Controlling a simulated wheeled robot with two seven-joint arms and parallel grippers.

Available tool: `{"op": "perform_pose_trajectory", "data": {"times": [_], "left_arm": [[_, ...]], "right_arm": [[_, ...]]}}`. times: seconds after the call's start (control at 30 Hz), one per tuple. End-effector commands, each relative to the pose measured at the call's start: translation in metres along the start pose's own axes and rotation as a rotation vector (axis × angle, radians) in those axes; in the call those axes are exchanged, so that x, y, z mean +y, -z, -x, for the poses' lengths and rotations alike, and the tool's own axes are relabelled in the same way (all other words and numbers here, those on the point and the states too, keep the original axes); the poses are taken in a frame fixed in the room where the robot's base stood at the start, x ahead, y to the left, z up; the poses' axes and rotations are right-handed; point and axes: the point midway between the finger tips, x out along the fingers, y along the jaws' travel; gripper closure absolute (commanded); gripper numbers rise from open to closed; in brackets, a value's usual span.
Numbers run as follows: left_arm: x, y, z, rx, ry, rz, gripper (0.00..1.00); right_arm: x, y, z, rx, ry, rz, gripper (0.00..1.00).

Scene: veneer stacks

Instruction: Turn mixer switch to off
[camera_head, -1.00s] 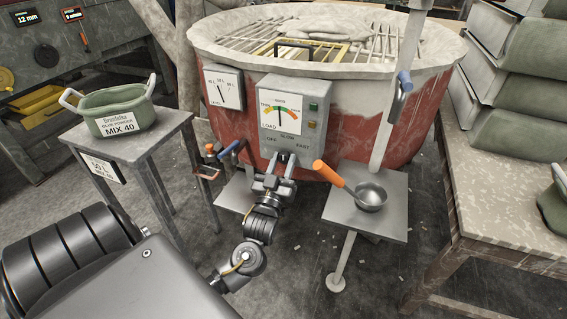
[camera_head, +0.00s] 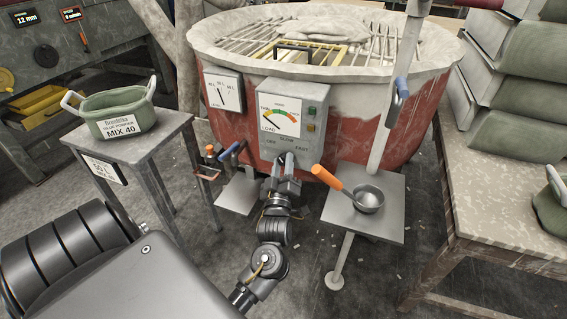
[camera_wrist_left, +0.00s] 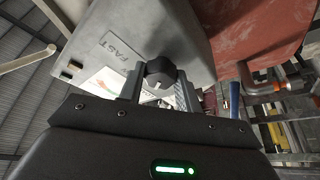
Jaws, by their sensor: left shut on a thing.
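The grey mixer control box (camera_head: 293,115) hangs on the front of the red and white mixer tub (camera_head: 235,128). Its labels read OFF on the left, SLOW at the top and FAST on the right. My left gripper (camera_head: 285,162) is at the lower edge of the box, shut on the switch. In the left wrist view the black switch knob (camera_wrist_left: 160,74) sits between my two fingers (camera_wrist_left: 157,92). The fingers hide its pointer in the head view. The load gauge (camera_head: 281,115) has its needle at the low left end. My right gripper is not in view.
An orange-handled ladle (camera_head: 368,198) rests on a small stand (camera_head: 385,228) right of the gripper. A green tub (camera_head: 117,112) stands on a side table (camera_head: 150,140). A bench (camera_head: 500,200) is at the right.

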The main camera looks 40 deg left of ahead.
Motion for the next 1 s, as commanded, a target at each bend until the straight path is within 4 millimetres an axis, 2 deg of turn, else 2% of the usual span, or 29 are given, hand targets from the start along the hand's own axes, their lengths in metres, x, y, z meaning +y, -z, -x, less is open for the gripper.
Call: {"op": "perform_pose_trajectory", "data": {"times": [0.4, 0.97, 1.0], "left_arm": [[0.002, 0.000, 0.000, -0.001, 0.075, 0.185, 0.89], [0.002, 0.000, 0.000, -0.001, 0.086, 0.214, 0.89], [0.002, 0.000, 0.000, -0.001, 0.086, 0.214, 0.64]], "right_arm": [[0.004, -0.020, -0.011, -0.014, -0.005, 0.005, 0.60], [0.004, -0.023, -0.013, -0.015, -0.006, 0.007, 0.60], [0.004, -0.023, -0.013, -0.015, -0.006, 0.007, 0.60]]}}
